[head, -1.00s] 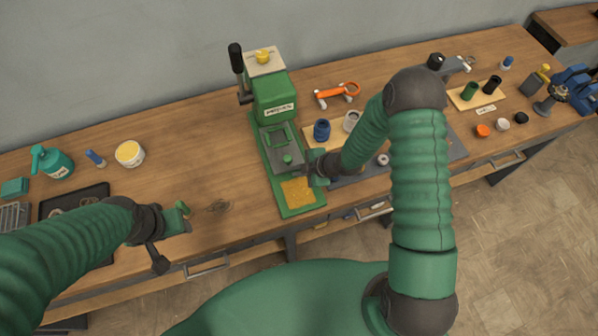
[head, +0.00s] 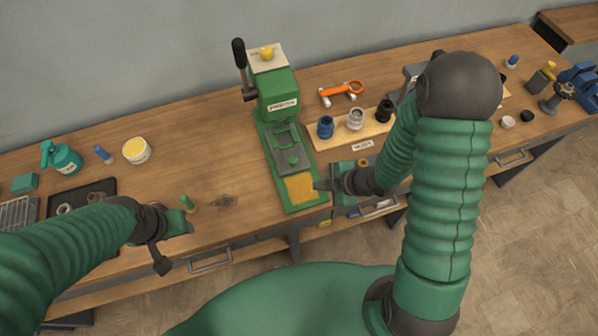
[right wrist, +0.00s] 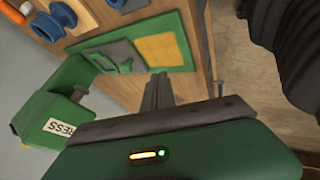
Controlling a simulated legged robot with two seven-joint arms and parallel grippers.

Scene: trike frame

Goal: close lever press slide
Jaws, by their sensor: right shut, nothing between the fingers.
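The green press (head: 278,92) stands at the middle of the bench. Its black lever (head: 240,62) points up at its left side. The grey slide (head: 283,162) with a green handle and knob (head: 293,160) lies on the press's green base, in front of the press head. The slide also shows in the right wrist view (right wrist: 118,50). My right gripper (head: 318,185) is shut and empty, at the right edge of the base beside the yellow pad (head: 299,188). Its fingers show together in the right wrist view (right wrist: 158,88). My left gripper (head: 188,222) is over the front left bench; its jaw gap is unclear.
A wooden holder with dark blue (head: 325,127), grey (head: 355,118) and black pieces stands right of the press. An orange-handled tool (head: 341,93) lies behind it. A yellow-topped tub (head: 136,150) and a teal spray bottle (head: 62,158) stand at left. Bench between them and the press is mostly clear.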

